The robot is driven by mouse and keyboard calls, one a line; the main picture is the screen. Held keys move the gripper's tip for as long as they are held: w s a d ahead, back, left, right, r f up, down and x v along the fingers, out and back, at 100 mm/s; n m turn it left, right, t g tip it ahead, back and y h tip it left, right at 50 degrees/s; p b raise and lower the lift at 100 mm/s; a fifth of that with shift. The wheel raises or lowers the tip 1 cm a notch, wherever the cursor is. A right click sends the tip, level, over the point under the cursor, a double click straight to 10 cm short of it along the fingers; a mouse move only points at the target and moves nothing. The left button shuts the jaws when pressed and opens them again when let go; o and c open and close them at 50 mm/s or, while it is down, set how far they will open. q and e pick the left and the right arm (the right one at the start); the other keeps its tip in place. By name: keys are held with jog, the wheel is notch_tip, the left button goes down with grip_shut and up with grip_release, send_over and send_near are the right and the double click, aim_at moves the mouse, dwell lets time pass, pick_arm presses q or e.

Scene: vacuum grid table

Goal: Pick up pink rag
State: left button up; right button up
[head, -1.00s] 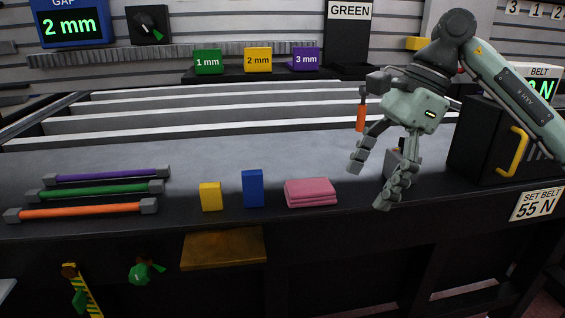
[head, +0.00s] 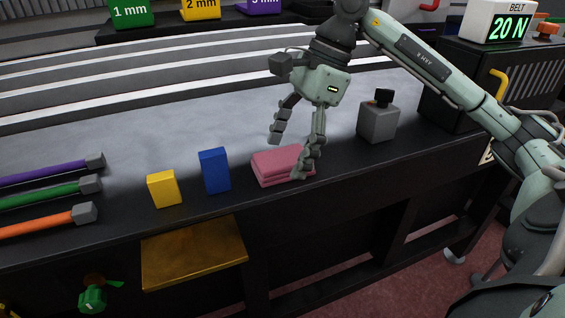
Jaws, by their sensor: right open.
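The pink rag (head: 273,168) lies folded in a flat stack near the front edge of the grey table, right of the blue block. My right gripper (head: 287,158) is open with its fingers pointing down at the rag. One finger is in front of the rag's right end and hides part of it. The other finger shows above and behind the rag's back edge. I cannot tell whether either finger touches the rag. My left gripper is not in view.
A blue block (head: 214,171) and a yellow block (head: 164,189) stand left of the rag. A grey box with a dark top (head: 378,121) stands to the right. Coloured rods, including a green one (head: 40,195), lie at the left. A brass tray (head: 195,253) juts out below the front edge.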

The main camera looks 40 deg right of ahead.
jog(key=shift+w+a+f, duration=0.1)
jog(key=shift+a+f, duration=0.05)
jog(key=shift+f, duration=0.2)
jog(key=shift+f+b, duration=0.25)
jog(key=shift+b, duration=0.1)
dwell(0.5)
jog(key=c, duration=1.2)
jog(key=shift+r, duration=0.15)
jog(key=shift+c, duration=0.2)
